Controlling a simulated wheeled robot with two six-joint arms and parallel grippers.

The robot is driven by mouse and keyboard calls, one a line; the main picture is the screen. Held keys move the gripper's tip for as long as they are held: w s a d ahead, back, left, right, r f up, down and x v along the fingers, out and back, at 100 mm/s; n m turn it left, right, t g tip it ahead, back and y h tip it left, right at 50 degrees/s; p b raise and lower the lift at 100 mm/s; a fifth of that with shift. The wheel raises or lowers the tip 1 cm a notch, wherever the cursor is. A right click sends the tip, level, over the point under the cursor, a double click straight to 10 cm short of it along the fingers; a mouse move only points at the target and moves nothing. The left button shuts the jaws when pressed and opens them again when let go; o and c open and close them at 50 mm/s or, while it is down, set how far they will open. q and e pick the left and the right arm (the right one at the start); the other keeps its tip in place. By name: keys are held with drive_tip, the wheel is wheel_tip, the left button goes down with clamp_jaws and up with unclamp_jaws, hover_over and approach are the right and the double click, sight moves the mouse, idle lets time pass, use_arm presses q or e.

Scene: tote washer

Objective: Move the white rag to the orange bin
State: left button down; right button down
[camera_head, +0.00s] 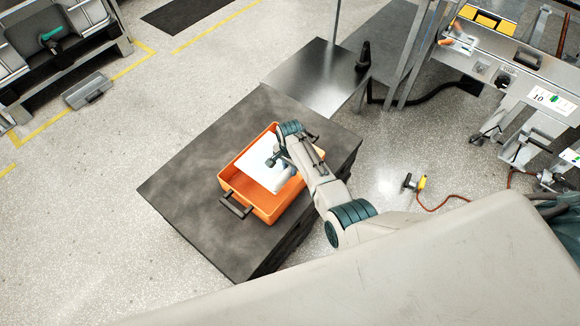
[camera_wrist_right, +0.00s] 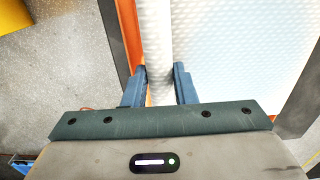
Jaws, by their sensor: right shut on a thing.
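The white rag (camera_head: 262,172) lies within the outline of the orange bin (camera_head: 268,208) in the head view, spread above or on its floor. I cannot tell whether its underside touches the bin. My right gripper (camera_head: 277,160) is over the bin and shut on the rag. In the right wrist view, a white textured fold (camera_wrist_right: 157,40) stands between the fingers of the right gripper (camera_wrist_right: 159,84). More white textured cloth spreads to the right, and the bin's orange wall (camera_wrist_right: 129,35) shows on the left. My left gripper is not in view.
The bin stands on a dark table (camera_head: 195,165) with bare top to its left. A lower metal table (camera_head: 318,78) adjoins it behind. A workbench (camera_head: 520,75) with tools is at the upper right. A yellow-handled tool (camera_head: 421,183) with a cord lies on the floor.

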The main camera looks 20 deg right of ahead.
drive_tip(key=shift+f+b, duration=0.3)
drive_tip(key=shift+f, duration=0.3)
drive_tip(key=shift+f, duration=0.15)
drive_tip(key=shift+f+b, duration=1.1)
drive_tip(key=shift+f, duration=0.35)
drive_tip(key=shift+f, duration=0.15)
drive_tip(key=shift+f+b, duration=1.15)
drive_tip(key=shift+f, duration=0.35)
drive_tip(key=shift+f, duration=0.1)
drive_tip(key=shift+f+b, duration=1.25)
drive_tip(key=shift+f, duration=0.25)
